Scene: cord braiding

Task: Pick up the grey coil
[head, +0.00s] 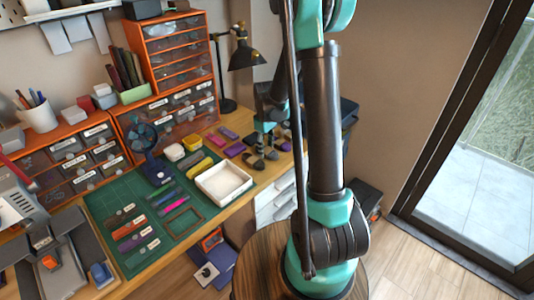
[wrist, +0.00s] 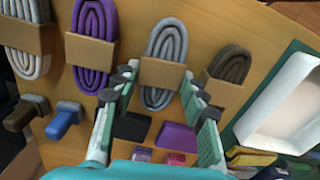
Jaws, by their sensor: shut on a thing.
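In the wrist view a grey coil (wrist: 165,48) with a tan paper band lies between the two fingers of my gripper (wrist: 160,82). The fingers are shut on it, one at each side of the band. Whether it is clear of the desk I cannot tell. Another pale grey coil (wrist: 26,40) lies at the far left, a purple coil (wrist: 92,35) left of my gripper, and a dark brown-olive coil (wrist: 232,66) just right of it. In the head view my gripper is at the desk's right end, and my arm partly hides the coils there.
A white tray (head: 224,184) stands on the green cutting mat (head: 131,260), and shows right of my gripper in the wrist view (wrist: 285,100). Orange drawer units (head: 180,62) and a black lamp (head: 243,54) stand behind. Brown and blue-handled tools (wrist: 66,117) lie left of my gripper.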

